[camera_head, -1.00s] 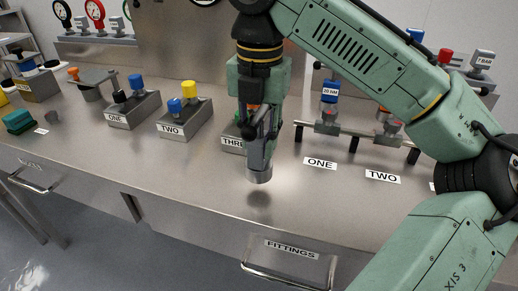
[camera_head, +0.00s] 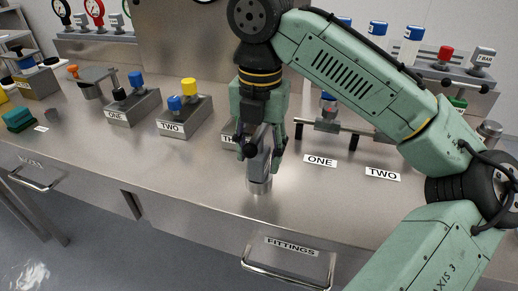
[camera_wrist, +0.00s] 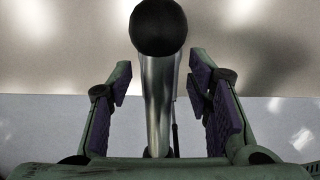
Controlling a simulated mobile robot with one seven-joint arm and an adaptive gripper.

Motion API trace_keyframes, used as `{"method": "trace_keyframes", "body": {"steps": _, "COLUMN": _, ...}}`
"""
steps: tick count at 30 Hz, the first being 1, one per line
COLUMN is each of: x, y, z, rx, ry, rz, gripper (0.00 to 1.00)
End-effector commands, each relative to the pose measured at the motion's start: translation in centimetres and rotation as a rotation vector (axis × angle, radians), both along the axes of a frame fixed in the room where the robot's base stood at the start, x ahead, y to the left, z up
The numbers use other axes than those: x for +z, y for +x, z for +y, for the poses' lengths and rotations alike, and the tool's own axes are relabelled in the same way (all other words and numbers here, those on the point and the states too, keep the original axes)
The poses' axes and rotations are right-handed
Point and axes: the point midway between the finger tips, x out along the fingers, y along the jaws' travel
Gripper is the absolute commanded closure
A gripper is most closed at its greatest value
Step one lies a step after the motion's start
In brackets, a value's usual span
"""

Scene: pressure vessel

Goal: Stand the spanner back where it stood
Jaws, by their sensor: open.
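The spanner (camera_head: 259,183), a grey metal piece with a wide round foot, stands upright on the steel bench (camera_head: 205,180), near its front edge and left of the label ONE. My gripper (camera_head: 263,150) points down over it with its fingers open on either side of the upper part. In the wrist view the spanner's bright shaft (camera_wrist: 158,95) runs between the open fingers, with gaps on both sides. A dark round end (camera_wrist: 158,27) shows at the top of that view. My gripper hides part of the spanner in the head view.
Valve block TWO (camera_head: 184,117) and valve block ONE (camera_head: 133,107) stand to the left. A third block is partly hidden behind my gripper. A pipe rack (camera_head: 335,128) with fittings stands behind and right. The FITTINGS drawer handle (camera_head: 288,272) juts out in front.

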Motion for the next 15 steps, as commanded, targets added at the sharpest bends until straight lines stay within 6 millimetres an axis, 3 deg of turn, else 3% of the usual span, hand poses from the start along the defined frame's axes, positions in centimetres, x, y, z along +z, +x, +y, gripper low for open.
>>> {"method": "trace_keyframes", "body": {"steps": 9, "x": 0.3, "y": 0.0, "z": 0.0, "rx": 0.0, "ry": -0.002, "rz": -0.002, "gripper": 0.54}}
{"method": "trace_keyframes", "body": {"steps": 15, "x": 3.4, "y": 0.0, "z": -0.1, "rx": -0.004, "ry": -0.003, "rz": -0.004, "gripper": 0.54}}
